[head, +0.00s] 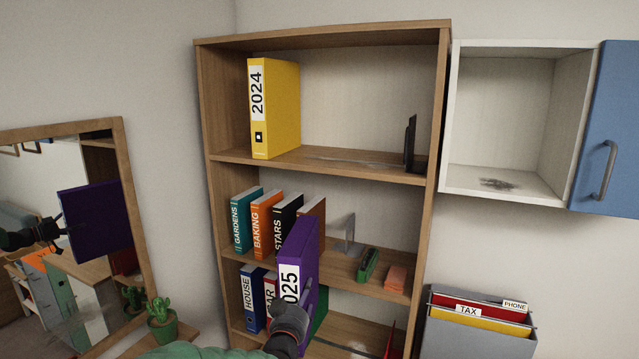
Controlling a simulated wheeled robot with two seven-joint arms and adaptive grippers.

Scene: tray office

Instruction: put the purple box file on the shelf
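The purple box file (307,258), with a white label reading "025" in view, is upright and slightly tilted in front of the shelf unit (204,120). My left gripper (291,322) is at the lower part of its spine and appears shut on it; the fingertips are partly hidden. The file overlaps the middle and lower shelves in the picture; I cannot tell how far in front of them it is. The top shelf holds a yellow box file (275,108) labelled "2024" at the left, with bare space to its right. My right gripper is not in view.
A black bookend (410,142) stands at the top shelf's right. A mirror (122,190) at left reflects the file. An open blue cabinet door (605,130) is at right.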

